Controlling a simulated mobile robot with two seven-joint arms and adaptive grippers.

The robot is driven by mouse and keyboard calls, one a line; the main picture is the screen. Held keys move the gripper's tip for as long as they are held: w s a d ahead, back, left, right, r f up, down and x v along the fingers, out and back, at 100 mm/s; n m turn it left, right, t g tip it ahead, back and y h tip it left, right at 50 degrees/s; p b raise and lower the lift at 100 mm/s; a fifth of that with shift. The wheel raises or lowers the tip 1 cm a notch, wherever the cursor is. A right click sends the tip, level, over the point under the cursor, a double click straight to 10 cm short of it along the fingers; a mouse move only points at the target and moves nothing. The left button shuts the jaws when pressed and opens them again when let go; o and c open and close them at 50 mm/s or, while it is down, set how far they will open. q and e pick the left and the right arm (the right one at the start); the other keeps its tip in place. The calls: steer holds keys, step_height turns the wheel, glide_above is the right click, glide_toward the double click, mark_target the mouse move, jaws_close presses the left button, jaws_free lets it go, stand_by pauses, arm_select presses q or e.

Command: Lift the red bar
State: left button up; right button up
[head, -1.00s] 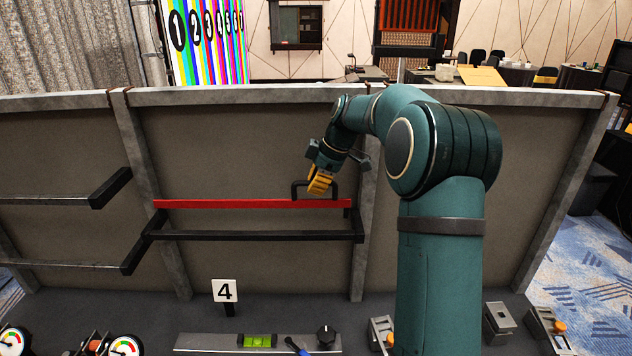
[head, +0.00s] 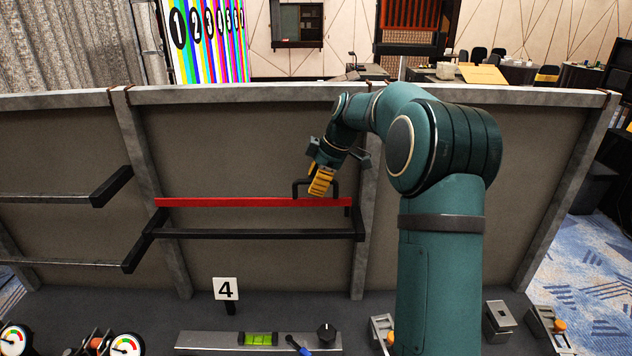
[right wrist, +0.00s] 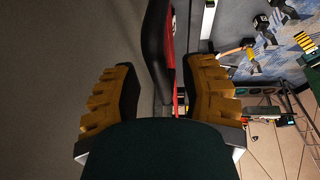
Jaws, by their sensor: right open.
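The red bar (head: 235,202) lies level across a black bracket frame (head: 250,235) on the grey panel in the head view. A black handle (head: 297,186) rises from its right part. My right gripper (head: 321,184) is at this handle, with yellow fingers. In the right wrist view its open fingers (right wrist: 163,100) stand on either side of the black handle (right wrist: 157,50), with gaps on both sides. Part of the red bar (right wrist: 180,75) shows beyond the handle there. My left gripper is not in view.
A grey panel (head: 240,125) with upright posts stands behind the bar. Another black bracket (head: 111,187) juts out at left. Below are a number 4 sign (head: 225,290), a level (head: 258,340) and gauges (head: 126,346) on the bench.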

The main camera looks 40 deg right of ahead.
steer(key=v, duration=1.2)
stand_by(0.3)
